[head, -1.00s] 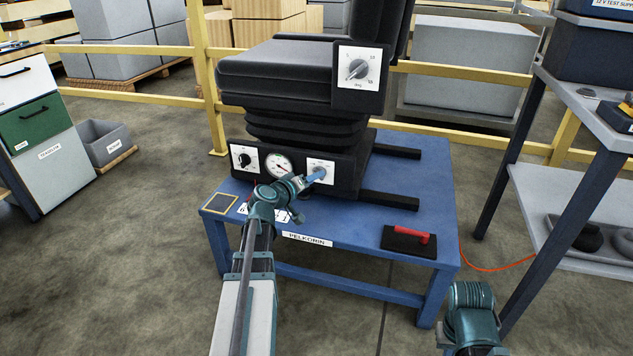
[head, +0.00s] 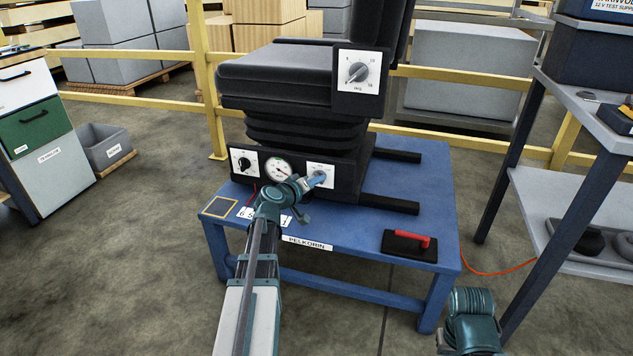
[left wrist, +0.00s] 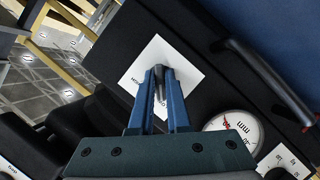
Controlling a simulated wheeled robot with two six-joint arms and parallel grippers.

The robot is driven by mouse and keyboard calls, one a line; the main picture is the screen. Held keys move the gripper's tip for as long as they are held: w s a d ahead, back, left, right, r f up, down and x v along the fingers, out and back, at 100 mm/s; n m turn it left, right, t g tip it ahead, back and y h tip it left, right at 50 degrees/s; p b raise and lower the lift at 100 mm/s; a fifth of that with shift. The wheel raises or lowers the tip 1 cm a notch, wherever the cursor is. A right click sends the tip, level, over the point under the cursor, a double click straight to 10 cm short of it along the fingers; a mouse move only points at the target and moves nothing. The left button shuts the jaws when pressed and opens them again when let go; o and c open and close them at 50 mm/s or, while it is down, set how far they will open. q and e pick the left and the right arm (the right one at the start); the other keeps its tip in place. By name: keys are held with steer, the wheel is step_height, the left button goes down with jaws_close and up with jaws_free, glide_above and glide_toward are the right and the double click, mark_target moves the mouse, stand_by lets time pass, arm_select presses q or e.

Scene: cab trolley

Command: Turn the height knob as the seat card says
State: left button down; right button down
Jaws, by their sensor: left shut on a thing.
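The black seat (head: 290,75) stands on a blue table (head: 330,225). Its base has a front panel with a black knob (head: 244,161) at left, a round gauge (head: 278,168) in the middle and another knob on a white plate (head: 326,169) at right. My left gripper (head: 318,180) is shut on that right knob. In the left wrist view the blue fingers (left wrist: 161,88) close on the grey knob (left wrist: 160,73) from both sides. My right gripper is out of view.
White number cards (head: 246,212) lie on the table, partly behind my left arm. A dial plate (head: 359,71) is on the seat's side. A shelf (head: 590,110) stands at right.

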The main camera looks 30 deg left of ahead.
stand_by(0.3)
arm_select(q)
steer(key=shift+d+f+m+g+y, duration=0.1)
steer(key=shift+m+g+y, duration=0.25)
steer(key=shift+m+y, duration=1.35)
steer(key=shift+d+r+m+g+y, duration=0.1)
steer(key=shift+m+g+y, duration=0.2)
steer(key=shift+m+y, duration=1.4)
steer(key=shift+f+m+g+y, duration=0.1)
steer(key=shift+m+g+y, duration=0.45)
steer(key=shift+m, duration=2.05)
steer(key=c, duration=0.9)
jaws_free()
